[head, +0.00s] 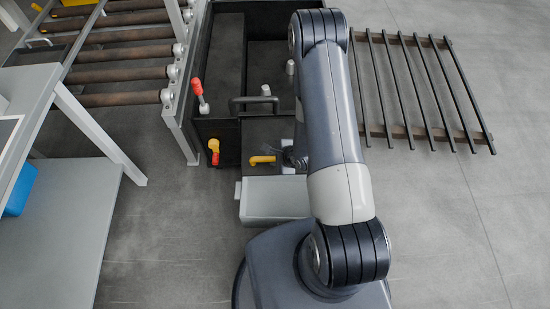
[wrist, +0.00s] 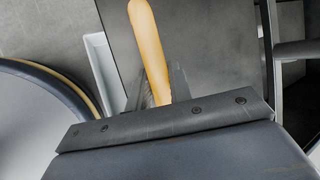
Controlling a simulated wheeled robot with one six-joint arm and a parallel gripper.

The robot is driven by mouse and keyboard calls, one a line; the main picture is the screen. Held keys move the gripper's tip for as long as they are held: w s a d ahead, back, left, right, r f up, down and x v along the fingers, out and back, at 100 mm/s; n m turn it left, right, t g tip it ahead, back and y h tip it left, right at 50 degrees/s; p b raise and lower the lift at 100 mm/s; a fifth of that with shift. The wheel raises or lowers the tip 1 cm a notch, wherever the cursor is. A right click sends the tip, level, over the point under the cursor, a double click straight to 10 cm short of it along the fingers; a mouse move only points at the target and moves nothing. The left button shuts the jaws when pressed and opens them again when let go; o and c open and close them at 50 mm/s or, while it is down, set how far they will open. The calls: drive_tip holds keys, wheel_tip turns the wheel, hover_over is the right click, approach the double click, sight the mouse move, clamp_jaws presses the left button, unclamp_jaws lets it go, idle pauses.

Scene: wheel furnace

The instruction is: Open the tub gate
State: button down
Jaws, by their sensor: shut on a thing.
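A yellow handle (head: 262,159) sits low at the front of the black tub (head: 228,60), on what looks like its gate (head: 262,135). My gripper (head: 291,157) is at the right end of this handle, mostly hidden under my arm in the head view. In the wrist view the yellow handle (wrist: 149,45) runs down between the fingers of my gripper (wrist: 158,95), which is shut on it. The fingertips are partly covered by the dark gripper body. I cannot tell from these views whether the gate stands ajar.
A red lever (head: 198,92) and a yellow-red knob (head: 213,150) are left of the gate. A black bar handle (head: 253,102) is above it. A grey box (head: 272,200) lies in front. A roller conveyor (head: 125,72) and table (head: 62,235) are left. A slatted rack (head: 420,90) is right; floor below it is clear.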

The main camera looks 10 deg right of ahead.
drive_tip(key=shift+w+r, duration=0.25)
drive_tip(key=c, duration=1.3)
unclamp_jaws()
drive_tip(key=shift+f, duration=0.1)
drive_tip(key=shift+s, duration=0.1)
drive_tip(key=p+v, duration=0.2)
drive_tip(key=v, duration=0.8)
drive_tip(key=shift+s+r, duration=0.2)
drive_tip(key=shift+r, duration=0.15)
drive_tip(key=shift+d+f, duration=0.1)
drive_tip(key=shift+d, duration=0.05)
drive_tip(key=b+x, duration=0.2)
drive_tip(key=x, duration=0.9)
drive_tip(key=shift+s, duration=0.1)
drive_tip(key=shift+f, duration=0.15)
